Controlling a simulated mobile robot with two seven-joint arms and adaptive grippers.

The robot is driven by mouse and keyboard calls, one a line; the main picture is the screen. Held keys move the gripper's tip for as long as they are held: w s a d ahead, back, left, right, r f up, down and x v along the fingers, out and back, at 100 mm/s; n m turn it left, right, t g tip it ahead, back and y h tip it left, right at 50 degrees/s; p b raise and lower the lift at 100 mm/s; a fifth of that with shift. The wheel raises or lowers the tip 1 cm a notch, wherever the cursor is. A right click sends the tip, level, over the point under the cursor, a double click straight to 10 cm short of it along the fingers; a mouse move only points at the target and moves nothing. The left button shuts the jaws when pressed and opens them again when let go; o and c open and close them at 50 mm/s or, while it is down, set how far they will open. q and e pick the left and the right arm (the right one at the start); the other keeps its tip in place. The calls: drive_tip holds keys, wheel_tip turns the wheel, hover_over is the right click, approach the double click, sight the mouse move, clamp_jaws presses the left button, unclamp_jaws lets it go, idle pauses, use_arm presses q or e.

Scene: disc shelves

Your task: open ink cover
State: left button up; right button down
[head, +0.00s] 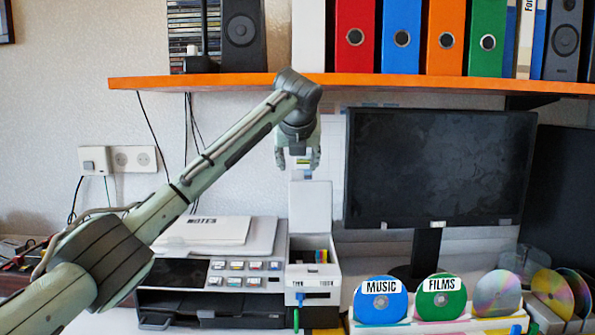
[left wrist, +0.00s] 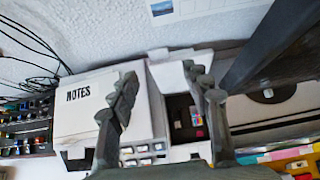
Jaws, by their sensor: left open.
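The white ink cover (head: 310,206) stands raised, upright at the back of the ink compartment (head: 313,270) on the printer's right side. Coloured cartridges show inside the uncovered compartment, and it also shows in the left wrist view (left wrist: 178,112). My left gripper (head: 298,165) is open and points down just above the cover's top edge. In the left wrist view my left gripper's (left wrist: 162,78) two fingers are spread with nothing between them. I cannot tell if a finger touches the cover. My right gripper is out of view.
The printer (head: 180,275) has a notes pad (head: 205,230) on top. A dark monitor (head: 438,165) stands close on the right. An orange shelf (head: 350,84) with binders runs above. MUSIC (head: 380,302) and FILMS (head: 440,299) discs stand at the front right.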

use_arm(q)
drive_tip(key=s, duration=0.9)
drive_tip(key=shift+f, duration=0.1)
